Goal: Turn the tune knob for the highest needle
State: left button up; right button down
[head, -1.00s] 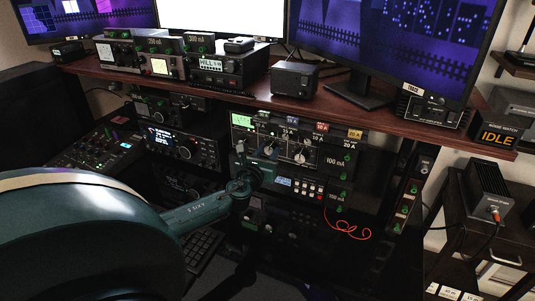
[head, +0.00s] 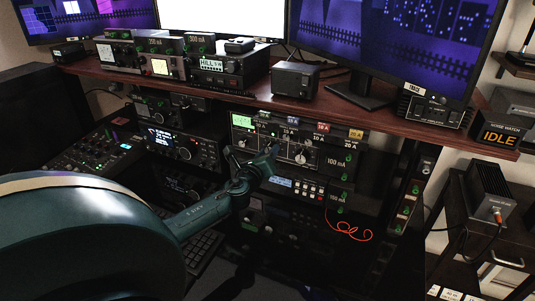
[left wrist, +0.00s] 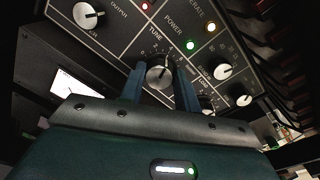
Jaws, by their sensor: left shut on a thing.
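The tune knob (left wrist: 160,76) is a dark round knob with a silver face under the printed word TUNE. It sits between the two fingers of my left gripper (left wrist: 161,88), which is shut on it. In the head view, my left gripper (head: 266,157) reaches the front of the rack panel, and the arm hides the tune knob there. My right gripper is not in view.
A wooden shelf (head: 340,114) overhangs the rack. An orange cable (head: 348,230) hangs at right.

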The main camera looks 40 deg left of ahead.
pick_arm(q)
jog(key=o, duration=1)
jog(key=v, duration=1.3)
jog(key=shift+s, duration=0.1)
dwell(1.0)
